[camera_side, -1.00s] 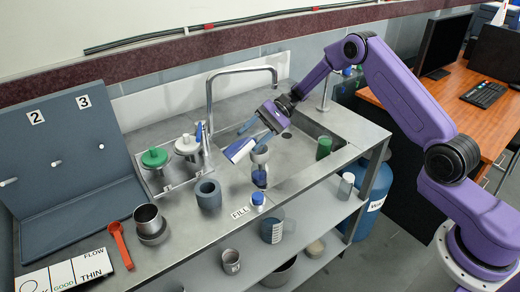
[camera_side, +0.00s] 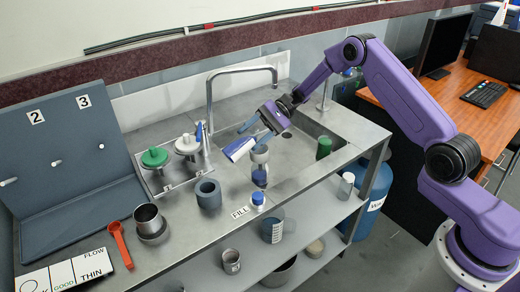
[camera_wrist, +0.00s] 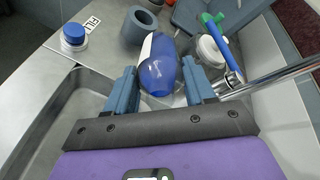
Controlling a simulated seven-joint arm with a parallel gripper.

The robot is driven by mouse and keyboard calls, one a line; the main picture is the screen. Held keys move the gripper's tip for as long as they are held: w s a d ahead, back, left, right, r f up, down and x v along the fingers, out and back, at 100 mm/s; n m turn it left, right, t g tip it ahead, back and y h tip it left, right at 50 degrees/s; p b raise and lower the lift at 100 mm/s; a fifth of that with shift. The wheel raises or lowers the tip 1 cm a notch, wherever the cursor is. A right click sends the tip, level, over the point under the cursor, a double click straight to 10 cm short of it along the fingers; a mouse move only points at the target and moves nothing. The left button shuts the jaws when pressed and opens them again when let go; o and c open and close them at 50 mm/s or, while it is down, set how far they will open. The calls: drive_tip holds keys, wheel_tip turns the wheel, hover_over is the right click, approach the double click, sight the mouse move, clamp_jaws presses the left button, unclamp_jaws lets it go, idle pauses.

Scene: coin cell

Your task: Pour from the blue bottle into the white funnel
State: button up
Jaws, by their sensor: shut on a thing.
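My gripper (camera_side: 250,137) is shut on a blue bottle (camera_side: 236,150) with a white patch and holds it tilted over the left side of the sink. In the wrist view, the bottle (camera_wrist: 158,72) lies between the two blue-grey fingers, its rounded blue end towards my palm. The white funnel (camera_side: 187,146) stands in a steel rack on the counter, left of the bottle and apart from it. It shows in the wrist view as a white round shape (camera_wrist: 208,50), right of the bottle and partly covered by a blue handle. I cannot see any liquid flowing.
A green funnel (camera_side: 154,158) stands left of the white one. The tall faucet (camera_side: 209,105) rises between rack and gripper. A grey ring holder (camera_side: 208,193), a small blue-capped bottle (camera_side: 258,200) and a steel cup (camera_side: 149,222) stand nearer the front. The sink lies beneath my gripper.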

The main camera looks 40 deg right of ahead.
drive_tip(key=shift+y, duration=0.3)
idle(0.4)
drive_tip(key=shift+d+f+y, duration=0.1)
drive_tip(key=shift+f+y, duration=0.4)
drive_tip(key=shift+y, duration=0.3)
idle(2.1)
